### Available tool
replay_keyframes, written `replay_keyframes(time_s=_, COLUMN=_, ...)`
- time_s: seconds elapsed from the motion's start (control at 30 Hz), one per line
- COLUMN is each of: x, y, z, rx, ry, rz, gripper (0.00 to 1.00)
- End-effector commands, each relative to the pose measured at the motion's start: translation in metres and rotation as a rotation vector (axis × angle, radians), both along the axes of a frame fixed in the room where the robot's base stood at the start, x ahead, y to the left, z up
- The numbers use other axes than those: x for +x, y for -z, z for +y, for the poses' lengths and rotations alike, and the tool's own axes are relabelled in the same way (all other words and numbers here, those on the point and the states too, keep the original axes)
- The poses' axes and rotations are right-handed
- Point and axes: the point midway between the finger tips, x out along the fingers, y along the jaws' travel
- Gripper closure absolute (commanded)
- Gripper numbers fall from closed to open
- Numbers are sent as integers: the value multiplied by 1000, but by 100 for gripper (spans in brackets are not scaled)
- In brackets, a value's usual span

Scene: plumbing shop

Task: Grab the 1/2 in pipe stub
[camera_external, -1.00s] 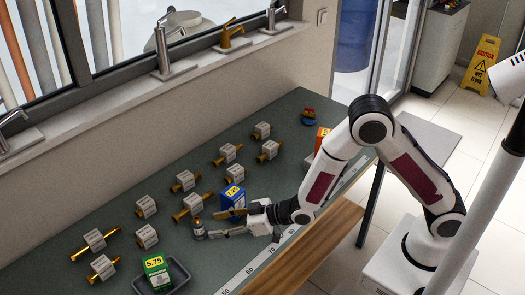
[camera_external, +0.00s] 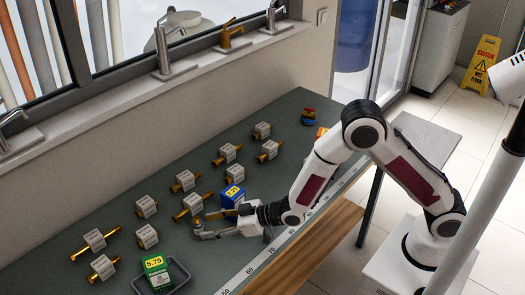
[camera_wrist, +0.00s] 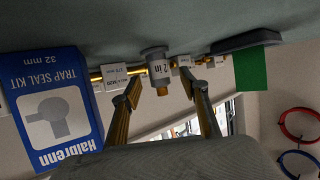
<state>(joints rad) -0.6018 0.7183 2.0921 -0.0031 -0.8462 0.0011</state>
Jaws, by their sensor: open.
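A small upright stub (camera_wrist: 161,91) with a brass end, a grey base and a label reading "2 in" shows in the upside-down wrist view; any earlier part of the label is not readable. It also shows small in the external view (camera_external: 197,225), partly hidden by a finger. My gripper (camera_wrist: 165,92) is open, with one finger on each side of the stub in the picture. In the external view my gripper (camera_external: 208,225) is low over the table, its fingertips at the stub. I cannot tell whether they touch it.
A blue trap seal kit box (camera_wrist: 52,105) stands close beside my gripper. Several labelled brass fittings (camera_external: 146,207) lie across the green table (camera_external: 100,213). A green box (camera_external: 156,272) stands in a grey tray (camera_external: 180,278) at the front left. A white measuring strip runs along the table edge.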

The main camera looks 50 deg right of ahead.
Motion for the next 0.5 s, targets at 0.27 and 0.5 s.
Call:
replay_keyframes(time_s=0.27, x=19, y=3, z=11, rx=1, ry=1, rz=-1, gripper=56)
replay_keyframes(time_s=0.5, x=35, y=9, z=21, rx=0, ry=1, rz=0, gripper=56)
